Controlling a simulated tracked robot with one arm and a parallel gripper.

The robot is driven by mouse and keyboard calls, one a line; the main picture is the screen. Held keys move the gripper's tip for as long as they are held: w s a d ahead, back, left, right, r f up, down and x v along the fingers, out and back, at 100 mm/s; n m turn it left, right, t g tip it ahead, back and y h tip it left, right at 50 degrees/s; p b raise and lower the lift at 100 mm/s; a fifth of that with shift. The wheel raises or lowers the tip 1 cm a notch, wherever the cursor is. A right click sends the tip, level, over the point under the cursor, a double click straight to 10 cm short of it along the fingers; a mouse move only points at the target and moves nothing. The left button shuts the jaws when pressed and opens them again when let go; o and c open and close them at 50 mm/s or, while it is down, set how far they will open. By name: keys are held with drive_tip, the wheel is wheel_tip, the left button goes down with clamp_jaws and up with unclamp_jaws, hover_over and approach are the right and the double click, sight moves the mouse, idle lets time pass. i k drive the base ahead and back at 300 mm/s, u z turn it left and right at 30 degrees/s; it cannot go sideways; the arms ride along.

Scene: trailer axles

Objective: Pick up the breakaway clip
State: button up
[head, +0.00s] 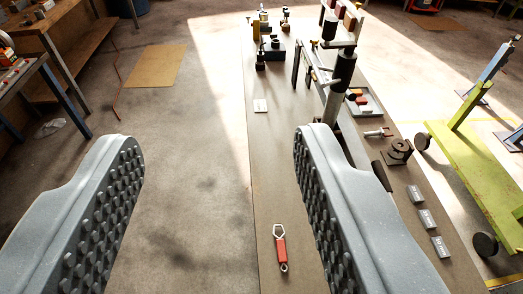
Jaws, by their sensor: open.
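A small clip (280,249) with a red body and pale metal loops at both ends, which looks like the breakaway clip, lies on the long brown mat (272,175) near the bottom of the head view. My gripper (218,145) is open and empty, with its two grey studded fingers wide apart. The clip shows between the fingers in the picture, close to the right finger and well apart from the left one. The right finger hides part of the mat.
A dark post assembly (343,85) stands on the mat beyond the right finger. Several grey blocks (427,219) lie at the right. A green frame (475,165) stands farther right. Benches (70,35) are at upper left. The floor left of the mat is mostly clear.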

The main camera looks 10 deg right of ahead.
sight(282, 258)
drive_tip(key=u, duration=1.95)
drive_tip(key=k, duration=1.1)
drive_tip(key=z, duration=1.6)
drive_tip(key=i, duration=1)
